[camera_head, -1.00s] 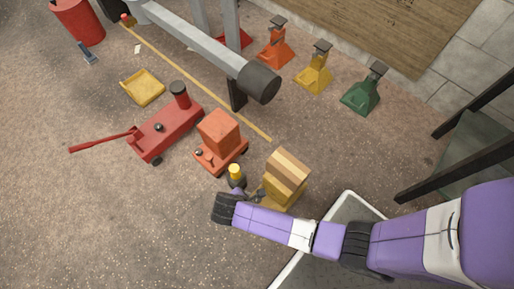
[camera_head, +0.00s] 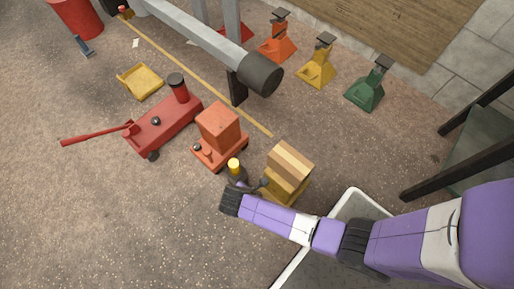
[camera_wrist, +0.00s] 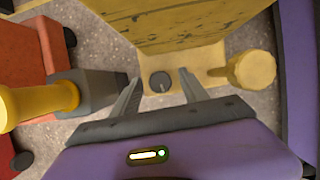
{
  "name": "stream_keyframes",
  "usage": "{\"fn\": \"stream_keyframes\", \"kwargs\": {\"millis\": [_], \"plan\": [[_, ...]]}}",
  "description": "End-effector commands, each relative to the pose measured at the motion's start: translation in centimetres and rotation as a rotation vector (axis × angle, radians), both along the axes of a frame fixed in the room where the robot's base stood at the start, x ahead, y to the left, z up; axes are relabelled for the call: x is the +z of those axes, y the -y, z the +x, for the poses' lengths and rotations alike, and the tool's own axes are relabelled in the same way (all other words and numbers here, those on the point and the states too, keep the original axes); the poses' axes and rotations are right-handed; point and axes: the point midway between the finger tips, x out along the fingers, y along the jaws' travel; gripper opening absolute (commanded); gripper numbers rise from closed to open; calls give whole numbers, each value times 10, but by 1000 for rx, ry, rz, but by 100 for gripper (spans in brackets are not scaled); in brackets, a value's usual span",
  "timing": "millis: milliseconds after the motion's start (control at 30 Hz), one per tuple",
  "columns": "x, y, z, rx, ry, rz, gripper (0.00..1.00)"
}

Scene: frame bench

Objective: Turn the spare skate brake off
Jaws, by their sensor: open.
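A yellow skate with a wooden block on it (camera_head: 289,165) stands just beyond my arm; it fills the top of the wrist view (camera_wrist: 180,25). On its yellow deck is a small round dark knob (camera_wrist: 159,80) with a pale line pointing down the picture. My gripper (camera_wrist: 160,77) is open, with one fingertip on each side of this knob and nothing held. I cannot tell whether the fingertips touch it. A yellow round-headed peg (camera_wrist: 252,70) sticks out to the right of the knob. The frames show no label saying which skate is the spare.
An orange skate (camera_head: 219,135) stands to the left, close to my gripper. A grey piece with a yellow cylinder (camera_wrist: 45,102) is beside the left finger. A red floor jack (camera_head: 163,126) and a yellow tray (camera_head: 140,81) lie farther left. Open floor lies at lower left.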

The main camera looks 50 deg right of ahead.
Motion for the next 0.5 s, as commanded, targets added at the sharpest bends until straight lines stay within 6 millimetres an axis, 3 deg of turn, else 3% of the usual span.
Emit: {"fn": "stream_keyframes", "kwargs": {"millis": [167, 400, 500], "plan": [[1, 0, 0, 0, 0, 0, 50], [1, 0, 0, -1, 0, 0, 3], [1, 0, 0, -1, 0, 0, 0]]}}
